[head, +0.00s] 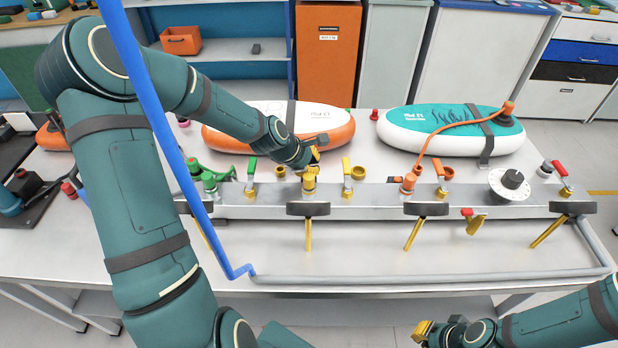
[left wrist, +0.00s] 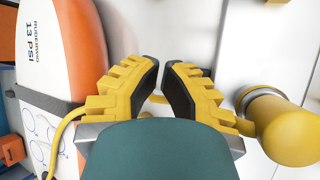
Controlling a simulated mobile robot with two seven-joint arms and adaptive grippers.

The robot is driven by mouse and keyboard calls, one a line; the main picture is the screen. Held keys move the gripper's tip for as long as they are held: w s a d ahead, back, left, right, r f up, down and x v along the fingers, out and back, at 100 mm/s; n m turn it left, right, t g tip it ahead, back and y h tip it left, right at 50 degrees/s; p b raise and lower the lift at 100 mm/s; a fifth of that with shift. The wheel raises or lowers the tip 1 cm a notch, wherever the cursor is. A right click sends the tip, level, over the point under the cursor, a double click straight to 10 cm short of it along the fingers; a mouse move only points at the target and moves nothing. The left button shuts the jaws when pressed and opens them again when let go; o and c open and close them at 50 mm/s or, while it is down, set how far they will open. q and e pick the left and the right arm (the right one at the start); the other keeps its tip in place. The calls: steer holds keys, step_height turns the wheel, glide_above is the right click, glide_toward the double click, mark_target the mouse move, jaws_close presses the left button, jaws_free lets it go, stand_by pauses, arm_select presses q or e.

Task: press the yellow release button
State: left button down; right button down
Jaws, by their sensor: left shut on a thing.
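A yellow fitting (head: 309,181) stands upright on the long metal manifold (head: 370,203). The left wrist view shows a large yellow cylinder (left wrist: 287,128) close on the right of the fingers. My left gripper (head: 314,160) is right by the top of the fitting, in front of the orange-and-white board. Its yellow fingers (left wrist: 164,77) are nearly together, with a bit of yellow (left wrist: 157,99) showing between them, mostly hidden. I cannot tell which yellow part is the release button. My right gripper (head: 424,331) is low at the front, away from the manifold; its opening is unclear.
An orange-and-white board (head: 335,132) lies behind the manifold, and a teal-and-white board (head: 440,128) lies to the right. Valves with green, yellow and red levers (head: 562,168) line the manifold. A blue pole (head: 150,95) crosses in front of my left arm.

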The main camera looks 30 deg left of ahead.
arm_select(q)
steer(key=shift+f, duration=0.1)
stand_by(0.5)
steer(key=shift+f+b, duration=0.3)
steer(key=shift+f, duration=0.05)
steer(key=shift+f+b, duration=0.35)
steer(key=shift+f, duration=0.2)
stand_by(0.8)
steer(key=shift+r, duration=0.15)
steer(key=shift+r+p, duration=0.75)
steer(key=shift+r, duration=0.1)
steer(key=shift+r+p, duration=1.8)
steer(key=shift+r, duration=0.7)
